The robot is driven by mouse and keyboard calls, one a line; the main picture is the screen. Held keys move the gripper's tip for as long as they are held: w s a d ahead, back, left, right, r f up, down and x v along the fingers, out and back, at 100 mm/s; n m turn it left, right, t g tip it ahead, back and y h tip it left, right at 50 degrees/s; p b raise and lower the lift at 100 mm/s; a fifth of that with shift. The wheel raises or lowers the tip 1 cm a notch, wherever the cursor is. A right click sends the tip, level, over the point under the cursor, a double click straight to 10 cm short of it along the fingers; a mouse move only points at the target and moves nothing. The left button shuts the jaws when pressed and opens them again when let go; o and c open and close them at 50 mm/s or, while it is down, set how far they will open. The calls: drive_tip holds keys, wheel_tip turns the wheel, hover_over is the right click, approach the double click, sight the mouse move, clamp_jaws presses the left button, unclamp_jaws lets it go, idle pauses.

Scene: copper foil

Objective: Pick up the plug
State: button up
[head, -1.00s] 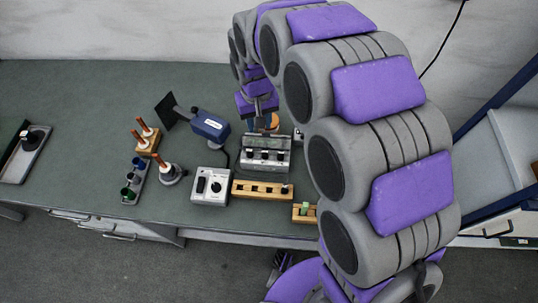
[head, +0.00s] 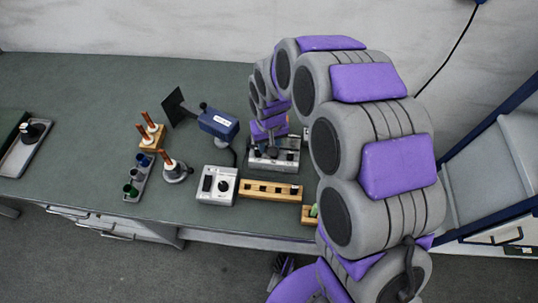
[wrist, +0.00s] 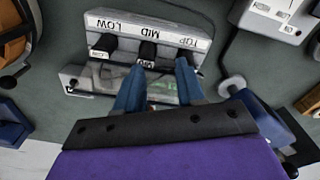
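A grey box (head: 272,167) with a white label strip reading LOW, MID and TOP stands on the bench. It also shows in the wrist view (wrist: 98,20). Three black plugs sit in a row under the labels: the LOW plug (wrist: 104,46), the MID plug (wrist: 147,53) and the TOP plug (wrist: 190,50). My gripper (wrist: 160,68) is open, its two blue fingers apart over the box near the MID and TOP plugs. I cannot tell whether it touches either. In the head view my gripper (head: 272,148) hides much of the box.
A wooden strip with holes (head: 262,189) lies in front of the box. A white control box (head: 217,186) and a blue device (head: 217,122) stand to the left. Beyond them are a small wooden stand (head: 152,137) and several cups (head: 131,190). The bench's left middle is clear.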

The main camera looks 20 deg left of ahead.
sight(276, 159)
drive_tip(key=shift+g, duration=0.4)
drive_tip(key=d+f, duration=0.2)
drive_tip(key=s+d+f, duration=0.1)
drive_tip(key=d+f, duration=0.1)
drive_tip(key=shift+w+a+r, duration=0.2)
drive_tip(key=shift+a+r, duration=0.1)
drive_tip(key=shift+a, duration=0.2)
drive_tip(key=c, duration=0.5)
drive_tip(key=shift+w+a, duration=0.1)
drive_tip(key=shift+a, duration=0.2)
drive_tip(key=shift+c, duration=0.9)
drive_tip(key=shift+w+a, duration=0.2)
drive_tip(key=shift+a, duration=0.3)
clamp_jaws()
drive_tip(key=shift+w+d+r+t, duration=0.1)
drive_tip(key=shift+t, duration=0.2)
